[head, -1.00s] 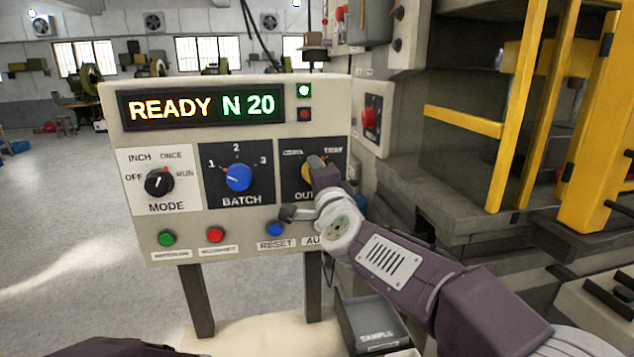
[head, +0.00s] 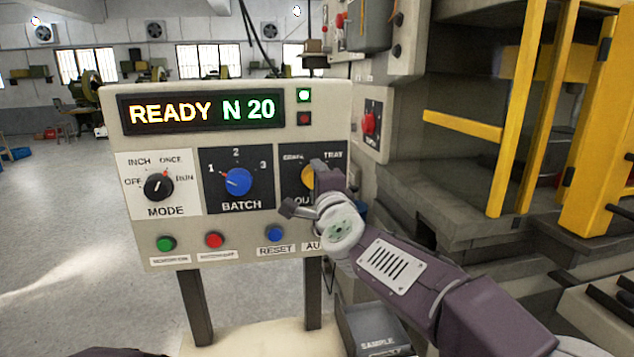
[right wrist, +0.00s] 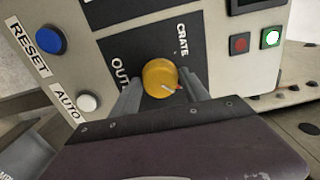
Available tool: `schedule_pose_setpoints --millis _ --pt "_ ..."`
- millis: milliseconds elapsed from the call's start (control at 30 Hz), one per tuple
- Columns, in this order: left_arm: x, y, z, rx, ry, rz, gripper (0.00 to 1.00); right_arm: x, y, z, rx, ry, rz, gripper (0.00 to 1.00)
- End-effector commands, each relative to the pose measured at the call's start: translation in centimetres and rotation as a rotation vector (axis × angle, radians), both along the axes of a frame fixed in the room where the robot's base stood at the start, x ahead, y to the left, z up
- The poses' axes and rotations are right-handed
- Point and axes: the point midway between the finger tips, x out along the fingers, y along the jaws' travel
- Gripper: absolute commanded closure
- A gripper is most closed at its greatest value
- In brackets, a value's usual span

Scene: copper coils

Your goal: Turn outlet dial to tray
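The yellow outlet dial (right wrist: 160,78) sits on a dark square of the control panel, and its left part shows in the head view (head: 307,178). Its white line and red tip point to the TRAY side, away from the CRATE label (right wrist: 183,40). The TRAY label (head: 333,155) shows in the head view. My right gripper (right wrist: 162,95) has its fingers apart on either side of the dial, with narrow gaps showing. In the head view the right gripper (head: 322,172) hides much of the dial. My left gripper is out of view; a piece of my left arm shows at the bottom left.
The blue batch dial (head: 238,181) and black mode dial (head: 158,187) are to the left. Below are green, red and blue buttons and a white AUTO button (right wrist: 88,102). A yellow-framed press (head: 520,110) stands right. A grey sample bin (head: 372,330) is below.

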Motion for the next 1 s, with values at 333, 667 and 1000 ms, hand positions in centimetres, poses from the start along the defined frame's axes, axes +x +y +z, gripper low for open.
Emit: schedule_pose_setpoints --millis 333,667,1000 --pt "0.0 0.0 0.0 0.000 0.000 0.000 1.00 0.0 0.0 0.0 -0.002 0.000 0.000 0.28" --pt "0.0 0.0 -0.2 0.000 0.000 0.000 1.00 -5.1 -1.0 0.1 -0.002 -0.002 0.001 0.28" --pt "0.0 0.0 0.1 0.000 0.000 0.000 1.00 -8.9 -1.8 0.0 -0.001 0.000 0.000 0.28"
